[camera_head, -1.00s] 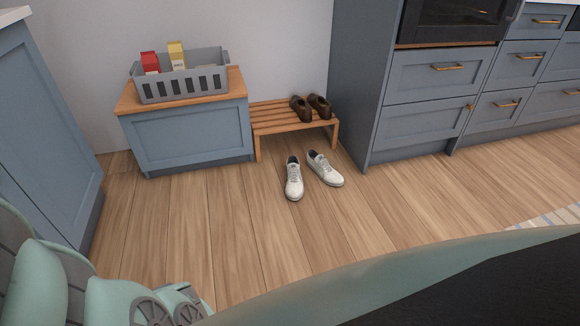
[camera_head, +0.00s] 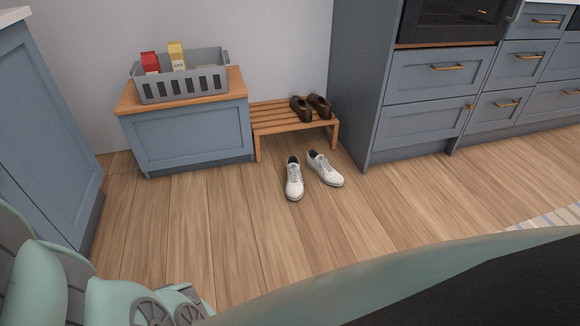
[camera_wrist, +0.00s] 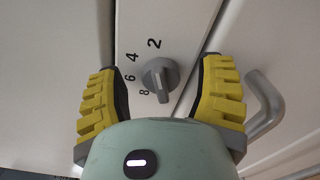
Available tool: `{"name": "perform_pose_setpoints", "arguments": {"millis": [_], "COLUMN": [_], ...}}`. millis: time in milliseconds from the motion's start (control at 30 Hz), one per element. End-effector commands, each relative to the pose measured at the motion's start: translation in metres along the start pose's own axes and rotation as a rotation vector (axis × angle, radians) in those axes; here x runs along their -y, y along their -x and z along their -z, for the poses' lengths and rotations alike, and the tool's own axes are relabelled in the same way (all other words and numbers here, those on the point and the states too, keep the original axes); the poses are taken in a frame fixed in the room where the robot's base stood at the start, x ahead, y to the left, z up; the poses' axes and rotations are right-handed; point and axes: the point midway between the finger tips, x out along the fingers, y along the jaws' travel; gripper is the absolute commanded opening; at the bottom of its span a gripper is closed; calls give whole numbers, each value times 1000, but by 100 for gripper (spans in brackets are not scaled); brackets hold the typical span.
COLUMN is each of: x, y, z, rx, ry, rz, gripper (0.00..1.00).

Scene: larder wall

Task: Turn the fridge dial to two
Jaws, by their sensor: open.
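The grey fridge dial (camera_wrist: 161,77) shows in the wrist view on a pale panel strip, with a raised grip bar across it. The numbers 2, 4, 6 and 8 curve around its upper and left side, the 2 (camera_wrist: 154,43) uppermost. I cannot tell surely which number the bar marks. My gripper (camera_wrist: 160,67) is open, its yellow ribbed fingers on either side of the dial with visible gaps. The dial is not in the head view.
A grey bar handle (camera_wrist: 266,105) stands close to the right finger. In the head view, white shoes (camera_head: 294,178) lie on the floor before a slatted bench (camera_head: 290,117). A grey crate (camera_head: 181,86) sits on a low blue cabinet (camera_head: 195,138). The wooden floor is otherwise mostly clear.

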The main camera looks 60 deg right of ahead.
Motion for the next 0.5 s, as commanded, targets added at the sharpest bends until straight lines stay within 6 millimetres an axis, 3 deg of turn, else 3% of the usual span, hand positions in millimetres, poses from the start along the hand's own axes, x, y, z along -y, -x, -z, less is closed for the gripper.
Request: {"name": "perform_pose_setpoints", "arguments": {"millis": [500], "x": [2], "y": [60], "z": [-1], "rx": [3], "ry": [-3], "rz": [7], "gripper": [68]}}
